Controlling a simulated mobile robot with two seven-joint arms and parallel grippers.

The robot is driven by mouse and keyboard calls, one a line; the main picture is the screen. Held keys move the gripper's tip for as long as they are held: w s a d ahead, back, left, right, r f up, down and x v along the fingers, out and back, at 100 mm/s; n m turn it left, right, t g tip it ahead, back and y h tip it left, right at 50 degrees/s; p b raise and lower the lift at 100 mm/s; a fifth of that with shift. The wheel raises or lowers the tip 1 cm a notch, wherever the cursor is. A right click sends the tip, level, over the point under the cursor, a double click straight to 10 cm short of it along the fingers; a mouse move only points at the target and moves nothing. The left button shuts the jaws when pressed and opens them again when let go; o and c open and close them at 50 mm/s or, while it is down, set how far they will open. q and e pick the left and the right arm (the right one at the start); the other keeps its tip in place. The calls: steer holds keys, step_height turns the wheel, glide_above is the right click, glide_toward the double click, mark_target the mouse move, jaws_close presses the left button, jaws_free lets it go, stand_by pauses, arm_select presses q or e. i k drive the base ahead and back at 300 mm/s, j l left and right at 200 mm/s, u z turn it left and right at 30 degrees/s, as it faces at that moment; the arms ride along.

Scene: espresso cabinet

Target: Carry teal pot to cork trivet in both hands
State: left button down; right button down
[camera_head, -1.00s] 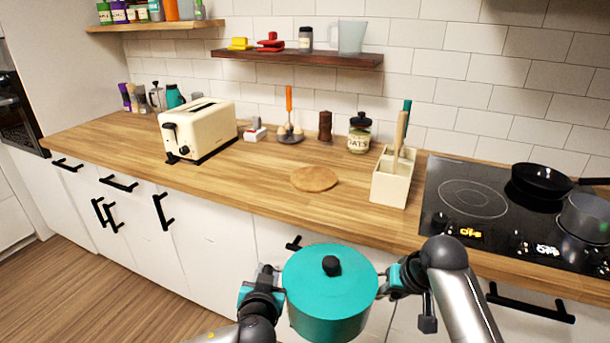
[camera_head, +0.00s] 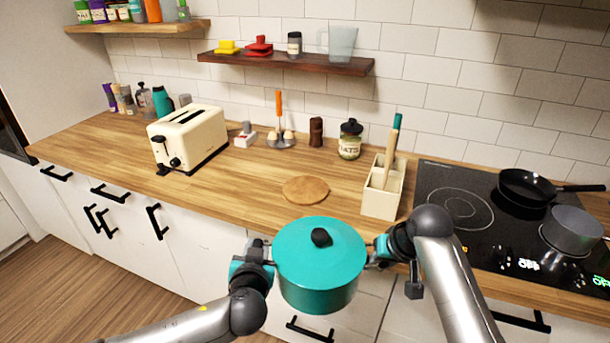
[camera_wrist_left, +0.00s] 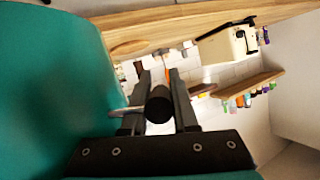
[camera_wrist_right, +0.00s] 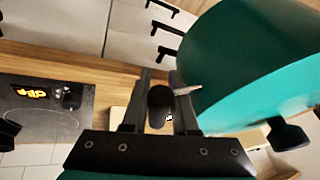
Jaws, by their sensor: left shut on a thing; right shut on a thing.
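The teal pot (camera_head: 318,283) with its teal lid and black knob hangs level in front of the counter's front edge. My left gripper (camera_head: 268,262) is shut on the pot's left handle, and my right gripper (camera_head: 372,253) is shut on its right handle. In the left wrist view the jaws (camera_wrist_left: 160,105) close around a dark handle end beside the pot wall (camera_wrist_left: 55,85). The right wrist view shows the same at the other handle (camera_wrist_right: 160,105). The round cork trivet (camera_head: 306,190) lies bare on the counter, just behind the pot.
A cream utensil holder (camera_head: 381,200) stands right of the trivet, near the black cooktop (camera_head: 470,205) with a pan and a grey pot. A cream toaster (camera_head: 188,138) stands to the left. An oats jar (camera_head: 350,142) is behind. The wooden counter (camera_head: 235,185) around the trivet is mostly clear.

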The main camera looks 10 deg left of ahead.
mark_target(306, 188)
steer(key=i+j, duration=0.15)
steer(key=i, duration=0.3)
steer(key=i+j, duration=0.1)
steer(key=i, duration=0.3)
steer(key=i+j, duration=0.15)
steer(key=i, duration=0.3)
